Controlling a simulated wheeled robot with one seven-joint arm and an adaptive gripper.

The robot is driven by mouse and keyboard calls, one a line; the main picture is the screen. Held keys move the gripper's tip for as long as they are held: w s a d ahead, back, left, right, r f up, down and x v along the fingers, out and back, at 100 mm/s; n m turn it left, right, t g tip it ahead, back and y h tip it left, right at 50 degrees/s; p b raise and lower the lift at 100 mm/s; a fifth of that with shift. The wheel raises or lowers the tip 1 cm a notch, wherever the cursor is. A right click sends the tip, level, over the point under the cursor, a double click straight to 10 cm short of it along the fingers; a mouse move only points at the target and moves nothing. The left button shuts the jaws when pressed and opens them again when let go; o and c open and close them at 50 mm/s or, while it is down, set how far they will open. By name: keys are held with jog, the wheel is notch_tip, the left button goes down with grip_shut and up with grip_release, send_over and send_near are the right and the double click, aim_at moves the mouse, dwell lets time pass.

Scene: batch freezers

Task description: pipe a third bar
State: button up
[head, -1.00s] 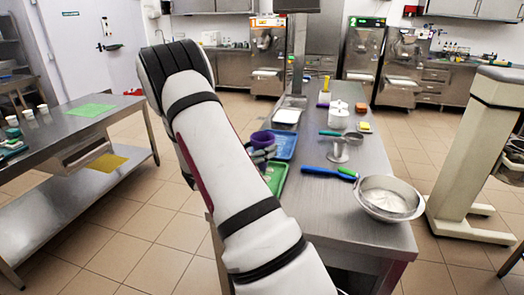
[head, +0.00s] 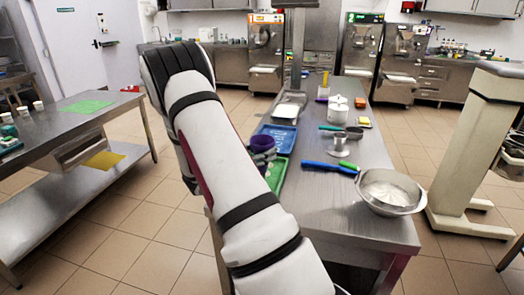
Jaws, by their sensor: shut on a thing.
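My arm reaches from the bottom of the head view toward the steel table. My gripper (head: 263,156) is shut on a purple, cup-like thing (head: 262,141) and holds it upright at the table's left side. It overlaps the near left part of a blue tray (head: 287,147) in the picture. I cannot tell how high it is above the tray. Pale marks show on the tray, too small to make out as bars. A green tray (head: 278,177) lies nearer, partly hidden by my arm. The fingertips and the underside of the purple thing are not clear.
The steel table (head: 338,215) holds a metal bowl of white stuff (head: 391,190), a blue-handled tool (head: 326,167), a metal stand (head: 339,149), a white pot (head: 337,110) and a pale tray (head: 286,110). A side table (head: 62,125) stands left. Tiled floor lies between.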

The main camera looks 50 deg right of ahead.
jog(key=shift+f, duration=0.1)
jog(key=shift+f, duration=0.65)
jog(key=shift+w+b, duration=0.15)
jog(key=shift+b, duration=0.15)
dwell(0.5)
jog(key=shift+w+a+b, duration=0.25)
jog(key=shift+w, duration=0.25)
jog(key=shift+w+a+b, duration=0.2)
jog(key=shift+w+b, duration=0.05)
jog(key=shift+w, duration=0.25)
jog(key=shift+w, duration=0.15)
dwell(0.6)
jog(key=shift+w+a+b, duration=0.25)
jog(key=shift+w+b, duration=0.05)
jog(key=shift+w, duration=0.2)
jog(key=shift+w+a+b, duration=0.2)
jog(key=shift+w+b, duration=0.1)
jog(key=shift+w, duration=0.2)
dwell(0.5)
jog(key=shift+r+p, duration=1.05)
jog(key=shift+r, duration=1.2)
